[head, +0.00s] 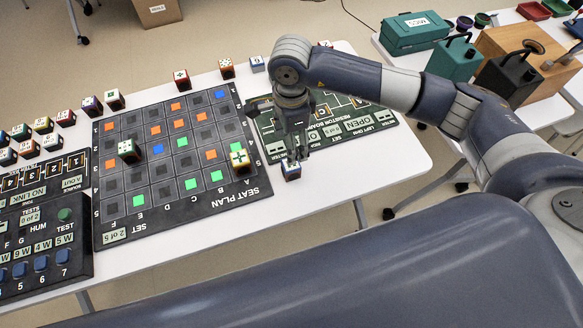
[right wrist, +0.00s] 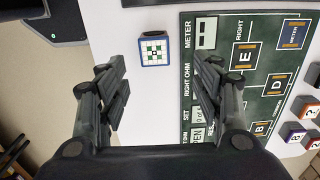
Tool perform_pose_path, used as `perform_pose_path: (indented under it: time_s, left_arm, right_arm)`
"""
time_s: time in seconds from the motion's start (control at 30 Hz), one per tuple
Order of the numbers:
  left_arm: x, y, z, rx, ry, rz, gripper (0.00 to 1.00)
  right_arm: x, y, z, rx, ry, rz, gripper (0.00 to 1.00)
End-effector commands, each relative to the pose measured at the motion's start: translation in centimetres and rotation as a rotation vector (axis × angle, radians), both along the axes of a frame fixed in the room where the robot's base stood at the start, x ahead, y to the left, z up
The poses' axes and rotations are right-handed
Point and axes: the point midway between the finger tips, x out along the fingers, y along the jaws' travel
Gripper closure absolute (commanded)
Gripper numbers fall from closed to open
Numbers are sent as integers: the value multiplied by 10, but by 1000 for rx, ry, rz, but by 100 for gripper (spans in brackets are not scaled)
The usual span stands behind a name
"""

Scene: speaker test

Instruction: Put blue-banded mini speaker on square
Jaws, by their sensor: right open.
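The blue-banded mini speaker (head: 291,172) is a small cube on the white table, just off the near edge of the green resistor board. In the right wrist view the speaker (right wrist: 154,46) shows a white top with a green pattern and a blue border. My right gripper (head: 292,152) hangs pointing down close above it and partly covers it in the head view. In the wrist view the right gripper (right wrist: 162,80) is open and empty, with the speaker beyond the fingertips, between their lines. The dark seat plan board (head: 225,205) has a grid of squares, some coloured. My left gripper is out of view.
On the seat plan stand a green-banded cube (head: 128,150) and a yellow-banded cube (head: 239,160). The resistor board (head: 372,122) lies right of it. Several cubes stand along the far edge and left. A test panel (head: 45,225) is at left. Bare table surrounds the speaker.

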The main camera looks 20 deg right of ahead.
Motion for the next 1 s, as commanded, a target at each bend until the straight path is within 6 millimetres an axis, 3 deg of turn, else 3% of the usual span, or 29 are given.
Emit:
perform_pose_path:
  time_s: [0.23,0.53,0.73,1.0]
  left_arm:
    - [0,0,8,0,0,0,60]
    - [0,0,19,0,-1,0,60]
    - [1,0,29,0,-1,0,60]
    - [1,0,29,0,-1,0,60]
  right_arm:
    - [-2,0,-37,-4,5,-2,40]
    - [-6,1,-63,-3,6,0,40]
    - [-9,3,-94,-1,4,-1,40]
    - [-9,3,-105,0,1,1,40]
